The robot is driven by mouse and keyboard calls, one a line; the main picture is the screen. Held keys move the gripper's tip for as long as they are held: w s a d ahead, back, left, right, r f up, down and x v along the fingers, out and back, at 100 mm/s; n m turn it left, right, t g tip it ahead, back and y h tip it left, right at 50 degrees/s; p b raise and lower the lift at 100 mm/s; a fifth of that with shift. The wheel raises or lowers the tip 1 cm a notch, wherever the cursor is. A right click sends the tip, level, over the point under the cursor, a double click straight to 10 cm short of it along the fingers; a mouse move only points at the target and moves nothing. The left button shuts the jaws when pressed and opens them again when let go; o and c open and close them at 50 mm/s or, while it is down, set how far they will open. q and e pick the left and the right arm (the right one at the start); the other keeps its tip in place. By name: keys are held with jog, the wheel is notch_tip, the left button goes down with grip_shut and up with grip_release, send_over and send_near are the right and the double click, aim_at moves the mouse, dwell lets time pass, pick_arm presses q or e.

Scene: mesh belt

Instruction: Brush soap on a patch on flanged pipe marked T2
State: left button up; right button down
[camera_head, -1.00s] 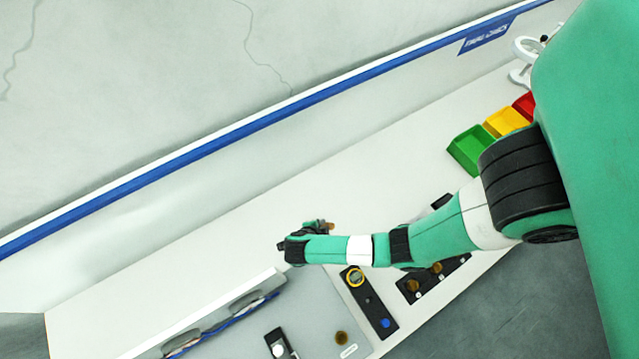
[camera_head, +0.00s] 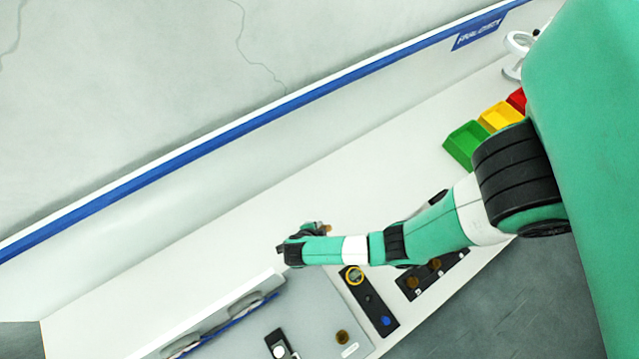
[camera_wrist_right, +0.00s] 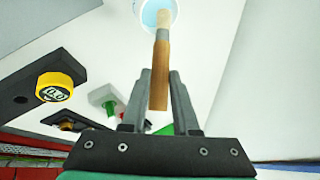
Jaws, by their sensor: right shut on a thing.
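My right gripper (camera_head: 284,249) is over the white bench, beside the top edge of the grey board. In the right wrist view its fingers (camera_wrist_right: 160,80) are shut on a brush with a brown wooden handle (camera_wrist_right: 161,60). The brush's far end reaches over a round white cup with light blue inside (camera_wrist_right: 151,14); whether it touches cannot be told. A small brown end (camera_head: 327,227) shows by the gripper in the head view. No flanged pipe marked T2 can be made out. My left gripper is out of view.
A black holder with a yellow ring (camera_head: 354,275) and a blue spot, and another with brown round pieces (camera_head: 413,284), lie below my right arm. Green (camera_head: 465,143), yellow (camera_head: 500,116) and red bins stand upper right. The bench's middle left is clear.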

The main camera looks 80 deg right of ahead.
jog(key=shift+f+b, duration=0.65)
jog(key=shift+f, duration=0.3)
dwell(0.7)
dwell(1.4)
notch_tip(320, 180, up, 7)
jog(key=p, duration=0.2)
dwell(0.6)
jog(key=shift+s, duration=0.1)
